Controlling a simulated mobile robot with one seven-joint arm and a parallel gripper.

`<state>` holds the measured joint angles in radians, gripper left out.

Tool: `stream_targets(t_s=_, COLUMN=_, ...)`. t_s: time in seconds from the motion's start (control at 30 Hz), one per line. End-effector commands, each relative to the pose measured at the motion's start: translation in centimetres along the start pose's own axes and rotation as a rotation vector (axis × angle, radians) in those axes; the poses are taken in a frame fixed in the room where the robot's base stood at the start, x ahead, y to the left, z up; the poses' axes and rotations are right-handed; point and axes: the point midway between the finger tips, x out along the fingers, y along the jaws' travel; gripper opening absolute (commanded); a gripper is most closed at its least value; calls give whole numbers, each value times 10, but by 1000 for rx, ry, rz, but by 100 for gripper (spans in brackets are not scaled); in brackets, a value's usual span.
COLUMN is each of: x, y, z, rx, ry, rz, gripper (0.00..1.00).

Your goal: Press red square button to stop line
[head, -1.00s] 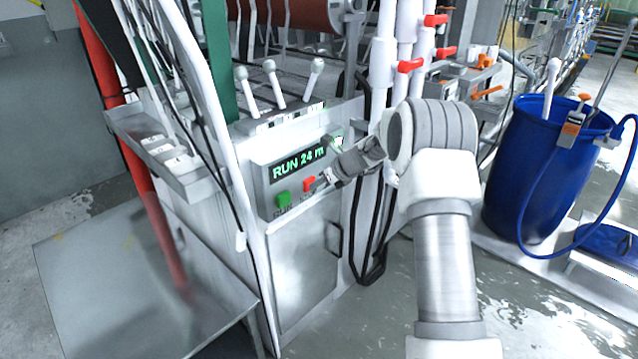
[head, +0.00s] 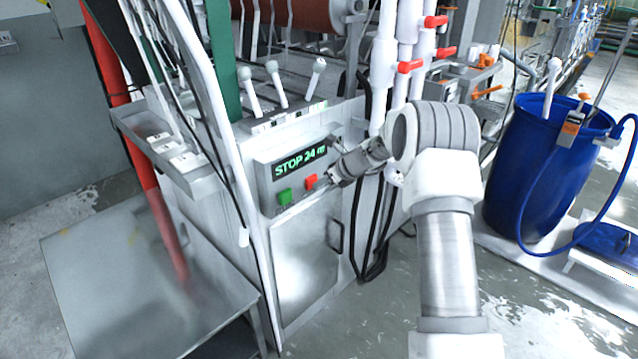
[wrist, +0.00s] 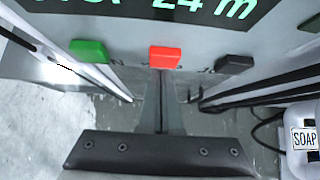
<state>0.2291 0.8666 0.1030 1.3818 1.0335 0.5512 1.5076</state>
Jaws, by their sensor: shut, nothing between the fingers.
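The red square button (head: 311,182) sits on the front of the grey control panel, under a display (head: 300,161) that reads "STOP 24 m" in green. A green square button (head: 284,197) is to its left. My gripper (head: 327,181) is shut and empty, just to the right of the red button in the head view. In the wrist view, the red button (wrist: 165,57) is straight ahead of my closed fingers (wrist: 163,74), with the green button (wrist: 88,51) to the left and a dark block (wrist: 234,64) to the right. I cannot tell whether the fingertips touch the red button.
Several white-knobbed levers (head: 270,68) stand on top of the panel. White pipes with red valve handles (head: 410,66) rise behind my wrist. A blue barrel (head: 535,170) stands at the right. A metal plate (head: 140,270) lies at lower left.

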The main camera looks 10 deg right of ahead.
Motion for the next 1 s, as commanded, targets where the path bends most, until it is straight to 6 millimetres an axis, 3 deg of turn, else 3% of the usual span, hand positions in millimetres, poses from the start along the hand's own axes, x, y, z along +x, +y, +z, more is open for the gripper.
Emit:
stream_targets(t_s=0.13, x=-6, y=-4, z=-8, rx=1, ry=5, rz=1, gripper=0)
stream_targets(t_s=0.3, x=-52, y=-6, z=-7, rx=2, ry=6, rz=-1, gripper=0)
stream_targets(t_s=0.5, x=-89, y=-5, z=-8, rx=2, ry=7, rz=0, gripper=0)
stream_targets(t_s=0.7, x=-104, y=-5, z=-9, rx=1, ry=8, rz=2, gripper=0)
stream_targets(t_s=1.0, x=-106, y=-5, z=-10, rx=2, ry=9, rz=2, gripper=0)
